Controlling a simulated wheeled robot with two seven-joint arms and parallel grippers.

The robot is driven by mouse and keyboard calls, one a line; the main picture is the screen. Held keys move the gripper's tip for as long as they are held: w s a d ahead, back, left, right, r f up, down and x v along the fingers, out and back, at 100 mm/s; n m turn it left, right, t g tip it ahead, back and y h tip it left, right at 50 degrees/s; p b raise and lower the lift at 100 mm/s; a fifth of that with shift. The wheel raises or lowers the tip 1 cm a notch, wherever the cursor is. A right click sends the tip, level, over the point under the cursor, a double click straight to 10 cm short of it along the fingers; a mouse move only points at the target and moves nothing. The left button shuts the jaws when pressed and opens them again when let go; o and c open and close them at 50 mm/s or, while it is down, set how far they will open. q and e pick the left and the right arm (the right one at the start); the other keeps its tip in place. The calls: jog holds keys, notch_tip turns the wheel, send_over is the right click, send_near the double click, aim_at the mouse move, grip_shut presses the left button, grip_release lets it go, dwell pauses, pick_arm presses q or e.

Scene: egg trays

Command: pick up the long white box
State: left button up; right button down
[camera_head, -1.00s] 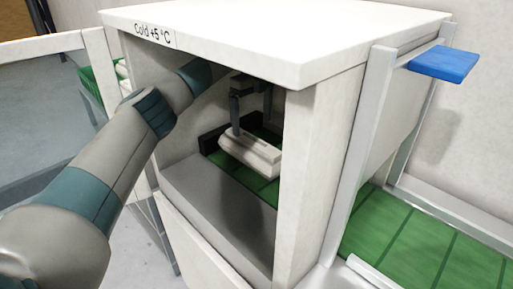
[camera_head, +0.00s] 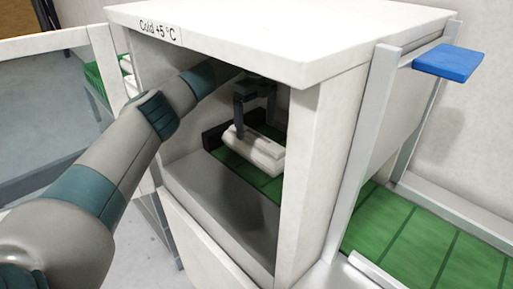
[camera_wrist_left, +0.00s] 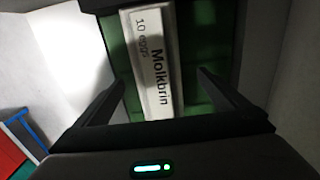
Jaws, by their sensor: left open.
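The long white box (camera_head: 256,152) lies on the green belt inside the cold cabinet. In the left wrist view the open fingers (camera_wrist_left: 162,80) stand to either side of the box's near part, with a gap on each side. I cannot tell whether a fingertip touches it. My right gripper is not in view.
The cabinet (camera_head: 317,150) has a white roof and side walls close around my left arm. A dark stop (camera_head: 213,137) stands at the belt's side. The green belt (camera_head: 400,240) continues outside to the right, below a blue plate (camera_head: 447,62).

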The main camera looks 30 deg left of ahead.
aim_at(257, 137)
pick_arm(q)
jog(key=shift+s+f, duration=0.1)
jog(key=shift+f, duration=0.15)
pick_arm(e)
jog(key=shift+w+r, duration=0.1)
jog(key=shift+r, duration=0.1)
pick_arm(q)
jog(key=f, duration=0.1)
jog(key=f+p, duration=0.1)
jog(key=s+f, duration=0.1)
jog(key=shift+d+f, duration=0.3)
jog(key=shift+f, duration=0.05)
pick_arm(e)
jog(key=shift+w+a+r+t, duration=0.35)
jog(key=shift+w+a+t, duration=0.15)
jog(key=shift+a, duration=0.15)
pick_arm(q)
jog(key=shift+w+f, duration=0.1)
jog(key=shift+f, duration=0.35)
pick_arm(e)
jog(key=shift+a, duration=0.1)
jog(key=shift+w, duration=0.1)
pick_arm(q)
jog(key=shift+r, duration=0.1)
jog(key=c, duration=1.7)
jog(key=shift+o, duration=0.2)
